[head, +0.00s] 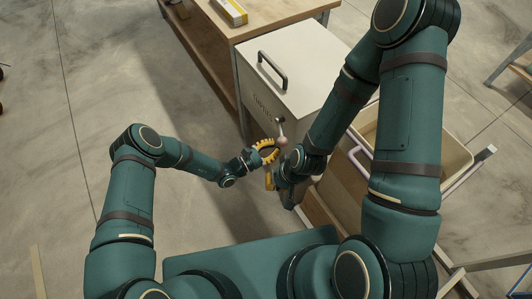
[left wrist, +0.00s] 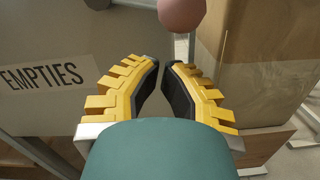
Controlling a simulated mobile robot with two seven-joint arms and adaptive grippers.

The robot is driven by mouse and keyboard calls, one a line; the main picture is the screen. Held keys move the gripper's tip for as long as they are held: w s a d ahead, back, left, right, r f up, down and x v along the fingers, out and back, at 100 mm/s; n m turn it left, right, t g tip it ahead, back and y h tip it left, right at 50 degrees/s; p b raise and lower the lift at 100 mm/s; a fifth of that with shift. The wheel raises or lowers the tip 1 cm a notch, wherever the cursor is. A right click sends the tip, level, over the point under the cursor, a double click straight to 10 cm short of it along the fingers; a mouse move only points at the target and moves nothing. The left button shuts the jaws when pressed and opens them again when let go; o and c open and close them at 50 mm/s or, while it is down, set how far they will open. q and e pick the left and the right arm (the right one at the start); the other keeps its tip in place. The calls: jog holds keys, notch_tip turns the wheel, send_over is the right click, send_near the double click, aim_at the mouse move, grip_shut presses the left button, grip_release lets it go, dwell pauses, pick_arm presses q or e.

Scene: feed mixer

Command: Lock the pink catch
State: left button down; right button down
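In the head view a small catch lever (head: 281,130) with a pale pinkish ball on its end stands at the front of the white-topped bin. A pink ball (left wrist: 182,14) shows at the top edge of the left wrist view, beyond my fingertips and not between them. My left gripper (head: 266,150) is just below and left of the lever, its yellow fingers apart and empty. In the left wrist view my left gripper (left wrist: 161,65) has a narrow gap between its black pads. My right gripper (head: 271,181) is just below; its arm hides most of it, so its opening is unclear.
The bin (head: 297,70) has a dark handle on its lid and is marked EMPTIES (left wrist: 42,76) in the left wrist view. A wooden table (head: 285,18) stands behind it. A tan open container (head: 450,140) is at the right.

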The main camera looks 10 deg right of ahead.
pick_arm(q)
jog(key=shift+s+d+r, duration=0.15)
jog(key=shift+s+r, duration=0.05)
jog(key=shift+r, duration=0.55)
pick_arm(e)
jog(key=shift+r, duration=0.1)
jog(key=shift+d, duration=0.1)
pick_arm(q)
jog(key=shift+s+r+n, duration=0.15)
jog(key=shift+n, duration=0.25)
pick_arm(e)
jog(key=shift+s+d+r, duration=0.1)
jog(key=shift+s+d, duration=0.05)
jog(key=shift+d, duration=0.45)
jog(key=shift+d, duration=0.1)
